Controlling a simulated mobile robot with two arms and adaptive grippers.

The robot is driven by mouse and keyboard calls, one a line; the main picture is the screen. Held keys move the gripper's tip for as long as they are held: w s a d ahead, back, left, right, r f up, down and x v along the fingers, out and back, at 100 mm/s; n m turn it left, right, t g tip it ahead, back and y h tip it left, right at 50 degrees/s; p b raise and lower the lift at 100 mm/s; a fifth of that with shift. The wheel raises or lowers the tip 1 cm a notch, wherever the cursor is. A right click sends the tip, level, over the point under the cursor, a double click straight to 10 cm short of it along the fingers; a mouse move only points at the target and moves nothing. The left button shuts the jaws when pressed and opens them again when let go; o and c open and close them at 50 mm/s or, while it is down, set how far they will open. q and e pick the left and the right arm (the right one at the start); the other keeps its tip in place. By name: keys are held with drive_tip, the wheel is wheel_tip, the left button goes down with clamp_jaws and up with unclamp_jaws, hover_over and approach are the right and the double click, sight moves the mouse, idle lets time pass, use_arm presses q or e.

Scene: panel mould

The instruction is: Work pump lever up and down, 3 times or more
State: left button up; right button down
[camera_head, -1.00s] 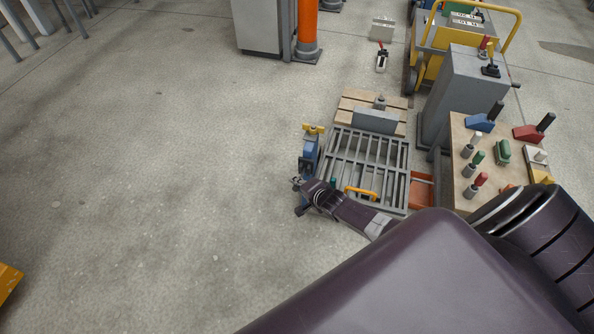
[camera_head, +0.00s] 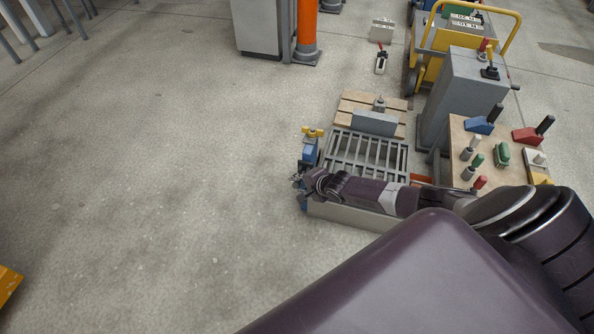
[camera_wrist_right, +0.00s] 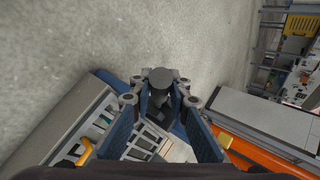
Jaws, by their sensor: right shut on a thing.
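The blue pump (camera_head: 310,152) with a yellow top (camera_head: 313,132) stands at the left side of a grey grate. My right gripper (camera_head: 301,181) is at the near end of the pump, with its forearm reaching in from the right. In the right wrist view, my right gripper (camera_wrist_right: 161,100) is shut on the pump lever, whose dark round end (camera_wrist_right: 161,77) shows between the fingertips. Blue pump parts (camera_wrist_right: 112,82) show behind the fingers there. The lower part of the lever is hidden by the fingers. My left gripper is not in view.
The grey grate (camera_head: 366,153) lies behind my forearm. A bench (camera_head: 458,133) with several coloured levers stands to the right, near my arm. A grey cabinet (camera_head: 460,100) and a yellow cart (camera_head: 428,70) stand behind it.

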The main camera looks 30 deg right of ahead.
drive_tip(key=shift+w+d+r, duration=0.1)
drive_tip(key=c, duration=1.8)
unclamp_jaws()
drive_tip(key=shift+s+r, duration=0.25)
drive_tip(key=shift+s, duration=0.4)
drive_tip(key=v, duration=1)
drive_tip(key=shift+d+r, duration=0.1)
drive_tip(key=shift+r, duration=0.4)
